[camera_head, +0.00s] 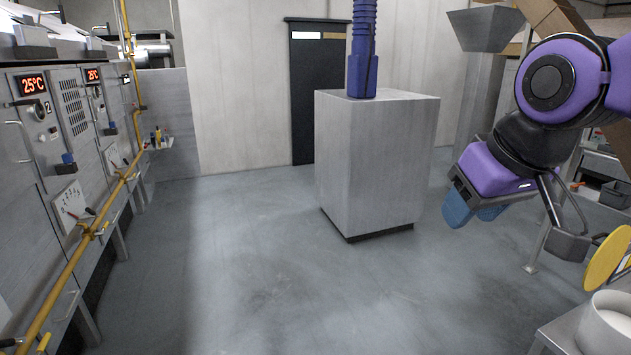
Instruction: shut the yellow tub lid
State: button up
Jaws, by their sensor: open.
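The yellow lid (606,259) is a round disc at the right edge of the view. It stands steeply tilted up, behind and above a round white tub (603,328). The tub is at the bottom right corner, partly cut off by the frame, and its top looks uncovered. Whether a hinge joins lid and tub cannot be made out. My gripper (474,212), purple with blue fingers, is open and empty. It hangs in the air to the left of the lid and higher in the picture, apart from both lid and tub.
A grey table edge (563,333) shows under the tub. A tall grey block (372,165) stands mid-floor. Control cabinets with a yellow pipe (75,258) line the left. A metal hopper (485,32) and a dark bin (616,194) are at the right. The floor (290,270) is clear.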

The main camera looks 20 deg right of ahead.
aim_at(609, 254)
jog(key=i+z, duration=0.3)
jog(key=z, duration=0.15)
jog(key=i+z, duration=0.3)
jog(key=z, duration=0.2)
jog(key=i+j+z, duration=0.25)
jog(key=z, duration=0.2)
jog(key=i+z, duration=0.25)
jog(key=z, duration=0.25)
jog(key=i+j+z, duration=0.25)
jog(key=z, duration=0.25)
jog(key=i+j+z, duration=0.25)
jog(key=z, duration=0.2)
jog(key=k+j, duration=0.35)
jog(key=k+z, duration=0.05)
jog(key=k, duration=0.05)
